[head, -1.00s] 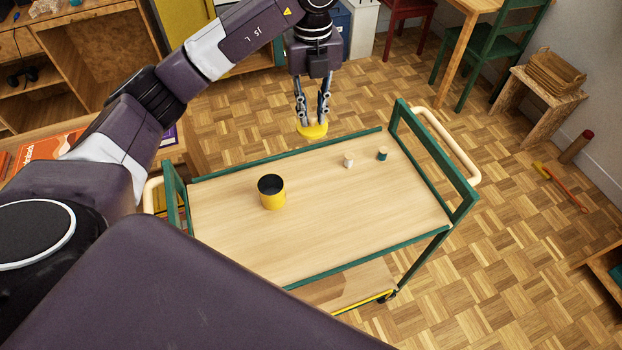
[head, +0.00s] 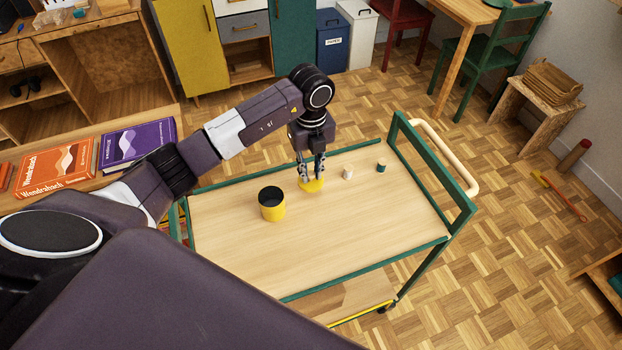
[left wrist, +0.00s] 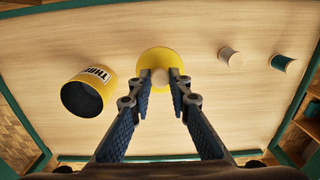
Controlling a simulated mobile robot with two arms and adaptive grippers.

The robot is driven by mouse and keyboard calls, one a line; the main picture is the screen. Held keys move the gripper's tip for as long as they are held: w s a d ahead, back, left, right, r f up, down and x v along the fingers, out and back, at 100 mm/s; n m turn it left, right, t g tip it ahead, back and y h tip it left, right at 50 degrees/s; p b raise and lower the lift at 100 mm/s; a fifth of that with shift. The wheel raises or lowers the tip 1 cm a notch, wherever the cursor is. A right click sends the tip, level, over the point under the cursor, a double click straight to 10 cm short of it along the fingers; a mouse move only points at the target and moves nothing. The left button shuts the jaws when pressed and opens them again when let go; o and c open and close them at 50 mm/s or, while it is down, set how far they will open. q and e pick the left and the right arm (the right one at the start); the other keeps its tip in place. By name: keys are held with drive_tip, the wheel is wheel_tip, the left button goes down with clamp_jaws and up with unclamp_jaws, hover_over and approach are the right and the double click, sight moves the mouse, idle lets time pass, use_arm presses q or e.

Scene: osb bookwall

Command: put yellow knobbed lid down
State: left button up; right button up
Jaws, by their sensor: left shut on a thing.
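The yellow knobbed lid (head: 312,186) is at the far side of the trolley's wooden top (head: 330,235). My left gripper (head: 311,177) points down and is shut on the lid's knob. My right gripper is not in view.
A small white-bodied piece (head: 348,173) and a small teal piece (head: 381,166) stand right of the lid. Green rails and end frames (head: 440,170) edge the trolley. The top's front and right are clear. Books (head: 137,143) lie on a shelf at left.

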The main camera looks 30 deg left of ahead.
sight(311, 182)
use_arm(q)
wheel_tip(311, 182, down, 4)
drive_tip(key=shift+r+p, duration=0.2)
drive_tip(key=shift+p, duration=0.1)
drive_tip(key=shift+f, duration=0.45)
drive_tip(key=o, duration=0.9)
drive_tip(key=shift+f, duration=0.1)
drive_tip(key=shift+o, duration=0.2)
